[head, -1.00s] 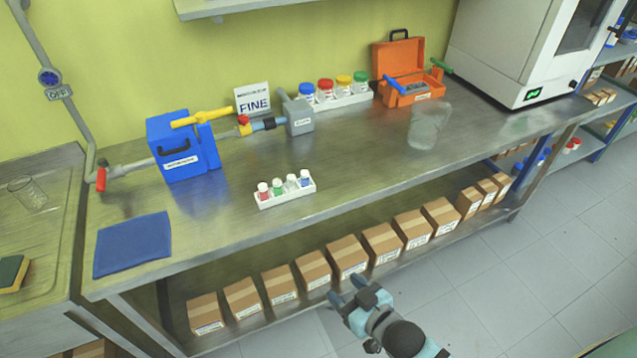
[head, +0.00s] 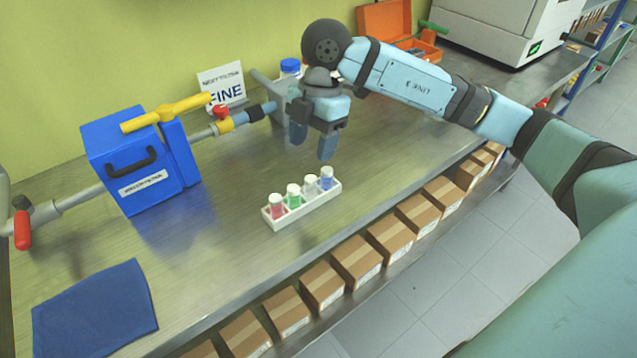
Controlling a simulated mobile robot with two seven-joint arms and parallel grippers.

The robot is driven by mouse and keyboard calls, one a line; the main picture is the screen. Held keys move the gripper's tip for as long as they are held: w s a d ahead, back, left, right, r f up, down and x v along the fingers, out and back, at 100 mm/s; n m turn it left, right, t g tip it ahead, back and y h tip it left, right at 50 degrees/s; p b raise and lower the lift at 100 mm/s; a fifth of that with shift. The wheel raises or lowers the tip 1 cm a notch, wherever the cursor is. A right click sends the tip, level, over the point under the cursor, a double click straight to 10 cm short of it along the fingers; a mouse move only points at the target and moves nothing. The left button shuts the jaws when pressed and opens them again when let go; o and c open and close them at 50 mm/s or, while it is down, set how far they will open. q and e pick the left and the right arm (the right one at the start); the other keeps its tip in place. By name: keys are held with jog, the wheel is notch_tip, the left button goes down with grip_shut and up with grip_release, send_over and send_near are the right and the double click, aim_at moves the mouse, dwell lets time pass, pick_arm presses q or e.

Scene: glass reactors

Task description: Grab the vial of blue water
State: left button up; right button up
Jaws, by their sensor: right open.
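A small white rack (head: 303,210) stands on the steel bench near its front edge. It holds a row of small capped vials: red at the left, then green, then a clear or whitish one, and the blue vial (head: 326,179) at the right end. My right gripper (head: 313,148) is above and behind the rack, pointing down, with its two fingers apart and nothing between them. It is apart from the blue vial. My left gripper is not in view.
A blue filter box (head: 140,165) with a yellow handle and pipes stands at the left. A folded blue cloth (head: 95,308) lies at the front left. An orange toolbox (head: 385,22) is behind my right arm. Cardboard boxes (head: 355,260) line the shelf below.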

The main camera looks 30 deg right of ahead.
jog(key=r+m+h, duration=0.1)
jog(key=m+h, duration=0.1)
send_over(327, 170)
jog(key=shift+t, duration=0.4)
jog(key=f, duration=0.5)
jog(key=f+b, duration=0.1)
jog(key=f, duration=0.1)
jog(key=shift+w+d+f, duration=0.1)
jog(key=shift+w+f, duration=0.15)
jog(key=shift+f, duration=0.1)
jog(key=shift+s+f, duration=0.2)
jog(key=shift+f, duration=2.5)
jog(key=c, duration=1)
jog(key=shift+r, duration=0.1)
